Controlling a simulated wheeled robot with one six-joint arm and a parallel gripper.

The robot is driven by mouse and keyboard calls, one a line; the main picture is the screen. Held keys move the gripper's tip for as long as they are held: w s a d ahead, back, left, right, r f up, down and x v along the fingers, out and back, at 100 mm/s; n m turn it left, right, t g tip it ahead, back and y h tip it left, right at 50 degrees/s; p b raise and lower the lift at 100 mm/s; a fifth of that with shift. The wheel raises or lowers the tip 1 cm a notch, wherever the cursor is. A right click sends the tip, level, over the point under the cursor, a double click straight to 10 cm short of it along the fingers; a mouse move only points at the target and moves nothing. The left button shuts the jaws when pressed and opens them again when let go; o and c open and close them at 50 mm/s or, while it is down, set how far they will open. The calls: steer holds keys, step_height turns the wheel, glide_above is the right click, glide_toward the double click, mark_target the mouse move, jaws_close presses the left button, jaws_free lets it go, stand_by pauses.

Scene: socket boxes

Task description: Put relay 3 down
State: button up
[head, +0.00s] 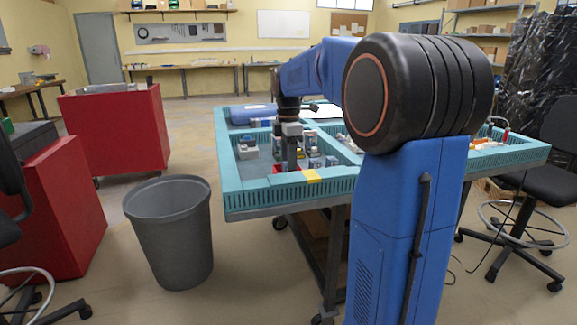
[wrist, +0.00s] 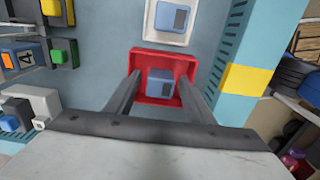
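A small blue-grey relay (wrist: 160,84) sits inside a red socket box (wrist: 163,59) in the wrist view; no number can be read on it. My gripper (wrist: 159,78) reaches over the red box with one finger on each side of the relay. A gap shows between each finger and the relay, so the gripper looks open. In the head view my gripper (head: 291,168) points down into the teal-walled table, beside the red box (head: 277,169). The relay is not clearly seen there.
A white box (wrist: 166,37) with another blue relay (wrist: 173,17) lies just beyond. An orange-and-blue part marked 4 (wrist: 22,57) and other boxes are at left. The teal wall (wrist: 233,107) with a yellow patch (wrist: 249,80) stands close on the right. A grey bin (head: 172,235) stands left of the table.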

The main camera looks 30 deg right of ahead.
step_height(320, 180, up, 12)
steer(key=shift+r, duration=0.15)
stand_by(0.7)
stand_by(0.5)
